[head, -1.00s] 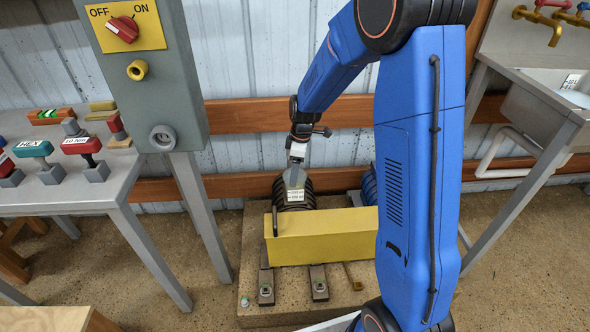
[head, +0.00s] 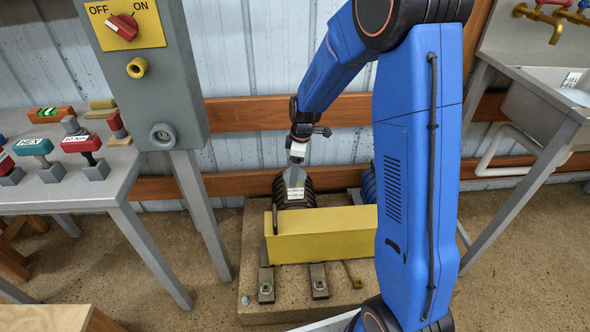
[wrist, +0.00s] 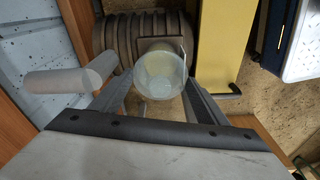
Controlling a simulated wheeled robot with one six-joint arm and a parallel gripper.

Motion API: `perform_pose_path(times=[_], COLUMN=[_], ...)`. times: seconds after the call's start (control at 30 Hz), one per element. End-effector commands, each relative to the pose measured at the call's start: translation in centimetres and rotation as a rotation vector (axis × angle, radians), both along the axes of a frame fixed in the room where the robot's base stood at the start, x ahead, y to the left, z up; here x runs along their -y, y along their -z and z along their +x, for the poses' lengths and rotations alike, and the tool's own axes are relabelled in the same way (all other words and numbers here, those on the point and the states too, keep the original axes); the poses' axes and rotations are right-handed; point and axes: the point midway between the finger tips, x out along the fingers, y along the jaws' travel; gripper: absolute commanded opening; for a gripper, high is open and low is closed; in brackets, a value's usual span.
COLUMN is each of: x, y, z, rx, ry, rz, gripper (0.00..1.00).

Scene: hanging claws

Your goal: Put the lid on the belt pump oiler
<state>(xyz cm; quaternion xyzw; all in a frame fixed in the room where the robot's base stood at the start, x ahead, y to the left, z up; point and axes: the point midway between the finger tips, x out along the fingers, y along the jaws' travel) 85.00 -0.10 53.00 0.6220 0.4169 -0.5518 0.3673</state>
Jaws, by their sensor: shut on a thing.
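My gripper (wrist: 160,92) has its two grey fingers on either side of a clear, round, cup-like piece, which I take for the lid (wrist: 160,68), and is shut on it. In the head view my gripper (head: 295,178) is low over the ribbed dark pump body (head: 310,199), behind the yellow belt guard. In the wrist view the pump body (wrist: 118,38) is beyond the held piece, with a squarish grey part directly behind it. I cannot make out the oiler separately; the held piece and fingers may hide it. Whether the lid touches anything is unclear.
The yellow guard (head: 322,236) stands close on the near side of my gripper; it also shows in the wrist view (wrist: 222,40). The pump stands on a concrete block (head: 255,245). A grey switch box (head: 150,90) is at left and a sink (head: 545,105) at right.

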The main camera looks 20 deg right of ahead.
Motion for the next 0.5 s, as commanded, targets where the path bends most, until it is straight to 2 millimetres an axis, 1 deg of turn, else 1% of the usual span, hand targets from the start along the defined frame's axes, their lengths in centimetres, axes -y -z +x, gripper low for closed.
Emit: perform_pose_path(times=[0.43, 0.47, 0.5], x=[0.00, 0.00, 0.00], y=[0.95, 0.97, 0.94], z=[0.02, 0.02, 0.02], rx=[0.000, 0.000, 0.001], ry=[0.000, 0.000, 0.000], rz=[0.000, 0.000, 0.000], gripper=[0.46, 0.71, 0.80])
